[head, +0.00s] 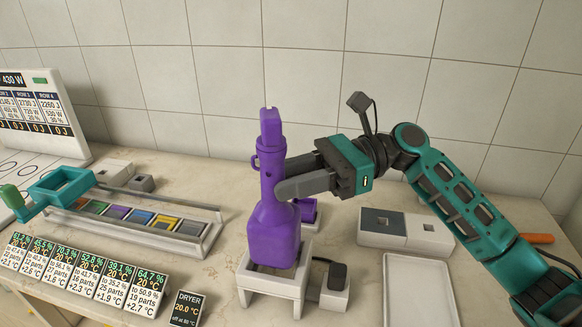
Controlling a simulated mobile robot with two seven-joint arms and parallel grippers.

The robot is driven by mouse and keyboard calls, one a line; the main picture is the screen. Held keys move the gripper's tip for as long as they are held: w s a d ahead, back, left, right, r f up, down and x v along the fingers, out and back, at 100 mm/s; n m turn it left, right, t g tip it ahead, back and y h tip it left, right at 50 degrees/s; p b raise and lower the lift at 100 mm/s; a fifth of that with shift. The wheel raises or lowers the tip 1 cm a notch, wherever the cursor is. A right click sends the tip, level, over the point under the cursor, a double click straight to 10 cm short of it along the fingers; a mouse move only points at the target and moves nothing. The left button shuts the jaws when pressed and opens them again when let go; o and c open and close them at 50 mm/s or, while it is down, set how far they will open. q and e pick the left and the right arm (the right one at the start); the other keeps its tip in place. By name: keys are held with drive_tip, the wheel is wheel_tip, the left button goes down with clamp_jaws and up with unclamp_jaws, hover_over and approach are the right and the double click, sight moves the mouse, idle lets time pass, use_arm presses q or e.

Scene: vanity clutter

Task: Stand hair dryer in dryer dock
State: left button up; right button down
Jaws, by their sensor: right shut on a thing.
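The purple hair dryer (274,232) is upright at the middle of the head view, with its wide end down and its narrow end up. My right gripper (283,187) comes in from the right and is shut on its narrower middle. The dryer dock (275,283), a white open frame on short legs, stands below it on the counter. The dryer's lower end overlaps the dock's opening in the picture. I cannot tell whether it rests inside or hangs just above. My left gripper is not in view.
A white socket block with a dark plug (335,284) stands right of the dock. A small purple piece (308,211) sits behind it. A white box (405,231) and tray (420,288) lie right. A rack of coloured swatches (150,222) and several display cards (85,272) are left.

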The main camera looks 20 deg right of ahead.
sight(291, 207)
drive_tip(key=shift+f, duration=1.45)
drive_tip(key=c, duration=0.7)
unclamp_jaws()
drive_tip(key=shift+f, duration=0.2)
drive_tip(key=d+r+b, duration=0.1)
drive_tip(key=d, duration=1.1)
drive_tip(key=shift+s+d+r, duration=0.2)
drive_tip(key=shift+s+d, duration=0.1)
drive_tip(key=shift+d, duration=0.1)
